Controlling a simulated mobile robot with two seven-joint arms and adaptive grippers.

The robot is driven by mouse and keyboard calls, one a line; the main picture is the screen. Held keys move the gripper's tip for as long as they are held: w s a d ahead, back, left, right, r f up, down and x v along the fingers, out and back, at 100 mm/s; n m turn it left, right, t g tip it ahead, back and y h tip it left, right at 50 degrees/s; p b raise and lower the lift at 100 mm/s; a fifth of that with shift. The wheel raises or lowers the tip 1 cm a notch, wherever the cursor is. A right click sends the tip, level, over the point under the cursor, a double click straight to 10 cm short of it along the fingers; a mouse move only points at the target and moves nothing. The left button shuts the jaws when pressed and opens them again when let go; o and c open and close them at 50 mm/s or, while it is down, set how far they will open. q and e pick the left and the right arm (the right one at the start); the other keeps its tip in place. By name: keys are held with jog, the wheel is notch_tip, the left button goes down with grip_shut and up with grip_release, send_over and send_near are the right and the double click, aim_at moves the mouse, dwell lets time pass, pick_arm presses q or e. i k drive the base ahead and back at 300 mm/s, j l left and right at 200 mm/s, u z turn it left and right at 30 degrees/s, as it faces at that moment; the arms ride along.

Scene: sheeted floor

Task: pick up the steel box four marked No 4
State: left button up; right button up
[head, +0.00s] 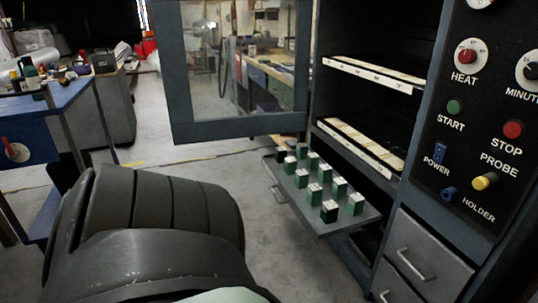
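Several small boxes with pale tops stand in two rows on a grey pulled-out tray (304,206) at the cabinet. Most are green, such as the front right green box (355,205). The front left box (329,212) looks darker, nearly black, and so does a box (281,161) at the tray's far left corner. Any marks on the boxes are too small to read, so I cannot tell which one is No 4. Neither of my grippers is in view. A dark link of my arm fills the lower left.
The cabinet's windowed door (238,131) stands open behind the tray. Shelves (372,73) lie above it, drawers (424,256) below right, and a control panel (487,110) on the right. A blue table (55,97) stands at left. The floor (190,172) between is clear.

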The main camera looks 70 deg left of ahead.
aim_at(281, 152)
jog(key=k+j+u, duration=0.3)
jog(key=j+u, duration=0.15)
jog(key=j, duration=1.15)
jog(key=j+u, duration=0.45)
jog(key=j, duration=1.2)
jog(key=i+l+z, duration=0.15)
jog(key=l+z, duration=0.35)
jog(key=j, duration=0.1)
